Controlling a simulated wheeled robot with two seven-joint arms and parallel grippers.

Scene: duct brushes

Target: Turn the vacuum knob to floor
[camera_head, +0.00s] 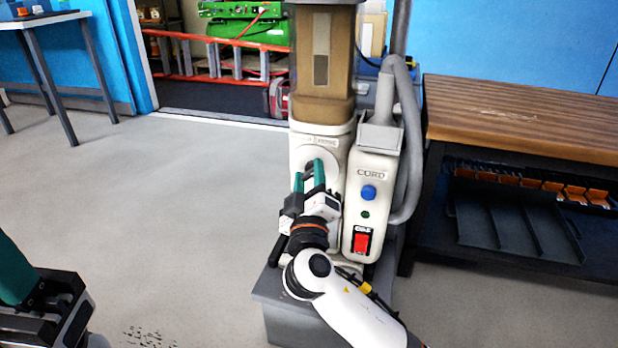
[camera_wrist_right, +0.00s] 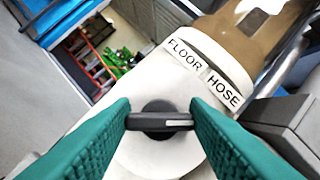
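The vacuum (camera_head: 318,130) stands upright, white below a brown translucent canister. Its knob, a dark bar on a round white dial, shows in the right wrist view (camera_wrist_right: 160,122). The bar lies across the picture there, its light mark on the right end, nearer the HOSE label (camera_wrist_right: 224,92) than the FLOOR label (camera_wrist_right: 186,53). My right gripper (camera_head: 308,174) is at the dial. Its teal fingers (camera_wrist_right: 160,115) sit at the two ends of the bar and appear to touch it. My left gripper (camera_head: 18,272) is partly in view at lower left, away from the vacuum; its opening is unclear.
A white CORD panel with a blue button (camera_head: 368,192) and red switch (camera_head: 361,242) is just right of the dial. A grey hose (camera_head: 411,150) curves beside it. A wooden-topped bench (camera_head: 520,115) stands at right.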

